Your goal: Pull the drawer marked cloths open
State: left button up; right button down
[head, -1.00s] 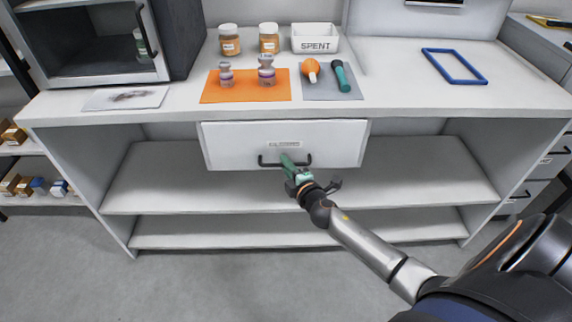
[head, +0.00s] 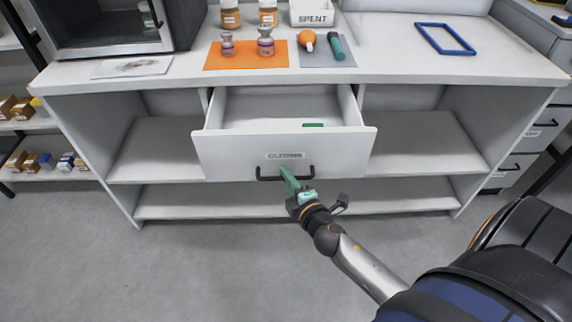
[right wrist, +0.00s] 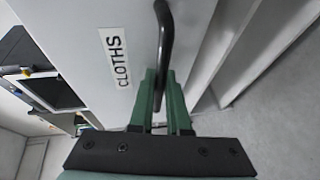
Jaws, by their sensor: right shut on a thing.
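The white drawer (head: 235,158) under the table top stands pulled out, and I can see into it from above. Its label (right wrist: 119,58) reads CLOTHS in the right wrist view. A black bar handle (head: 266,178) runs across the lower front of the drawer; it also shows in the right wrist view (right wrist: 164,30). My right gripper (head: 290,181) is shut on the handle, with its green fingers (right wrist: 163,95) on either side of the bar. A small green thing (head: 313,125) lies inside the drawer. My left gripper is not in view.
On the table top (head: 385,78) are an orange mat (head: 215,62) with two vials, a grey mat (head: 340,60) with two tools, a white SPENT bin (head: 312,16) and a blue frame (head: 445,38). The floor (head: 240,260) before the drawer is clear.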

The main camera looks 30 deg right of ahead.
jog(key=s+a+b, duration=0.1)
jog(key=s+a, duration=0.2)
jog(key=s, duration=0.3)
jog(key=shift+a, duration=0.3)
jog(key=c, duration=1.2)
grip_release()
jog(key=shift+o, duration=0.2)
